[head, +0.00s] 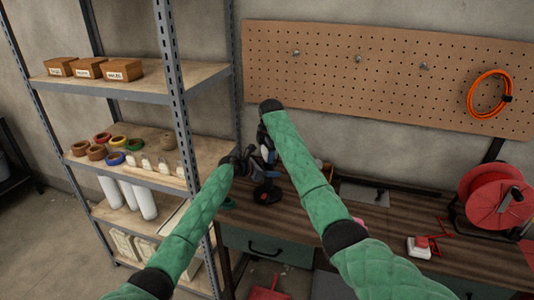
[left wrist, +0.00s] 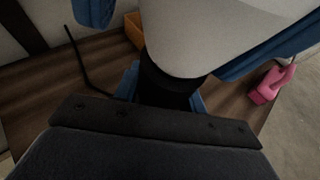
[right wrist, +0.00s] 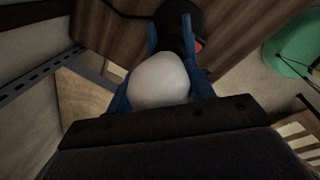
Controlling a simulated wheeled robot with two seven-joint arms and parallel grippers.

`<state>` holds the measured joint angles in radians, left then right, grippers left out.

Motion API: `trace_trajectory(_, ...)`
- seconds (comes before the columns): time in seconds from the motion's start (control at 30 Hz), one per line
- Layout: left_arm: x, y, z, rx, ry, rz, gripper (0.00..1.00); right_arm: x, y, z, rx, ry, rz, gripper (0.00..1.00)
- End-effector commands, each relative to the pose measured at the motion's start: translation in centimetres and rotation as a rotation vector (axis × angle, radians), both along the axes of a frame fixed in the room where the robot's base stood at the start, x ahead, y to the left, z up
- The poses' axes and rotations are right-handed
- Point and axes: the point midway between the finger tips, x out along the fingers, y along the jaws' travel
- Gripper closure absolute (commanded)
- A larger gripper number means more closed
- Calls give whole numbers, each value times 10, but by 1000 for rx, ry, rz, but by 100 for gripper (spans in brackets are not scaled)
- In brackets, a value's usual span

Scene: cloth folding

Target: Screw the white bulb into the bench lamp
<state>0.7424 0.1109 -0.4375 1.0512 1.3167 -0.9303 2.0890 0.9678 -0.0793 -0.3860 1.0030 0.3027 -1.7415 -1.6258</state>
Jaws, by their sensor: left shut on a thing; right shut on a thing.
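The bench lamp (head: 267,194) stands on the workbench with its round black base in the head view. My left gripper (left wrist: 165,95) is shut around the lamp's black neck, a blue finger on each side. The white bulb (left wrist: 215,35) is large above that neck in the left wrist view; its lower end meets the black part, and I cannot tell how deep it sits. My right gripper (right wrist: 165,88) is shut on the bulb, which shows between its blue fingers in the right wrist view. In the head view the bulb is hidden by my grippers and arms.
A metal shelf (head: 185,110) with boxes, tape rolls and bottles stands close on the left. A pegboard (head: 390,75) is behind the workbench (head: 400,215). A red cable reel (head: 495,195) is at the right. A pink object (left wrist: 272,85) and an orange bin (left wrist: 134,30) lie near the lamp.

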Motion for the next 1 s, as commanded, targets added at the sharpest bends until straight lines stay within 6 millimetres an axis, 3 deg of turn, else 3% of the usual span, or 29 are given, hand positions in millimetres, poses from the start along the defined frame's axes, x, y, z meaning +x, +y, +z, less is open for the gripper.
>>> trace_trajectory(0.7,1,1,3,-1,-3,2,100,5,-3,0,-1,1,-1084,74)
trace_trajectory(1.0,1,1,3,-1,-2,1,100,6,-5,0,1,-2,-1332,74)
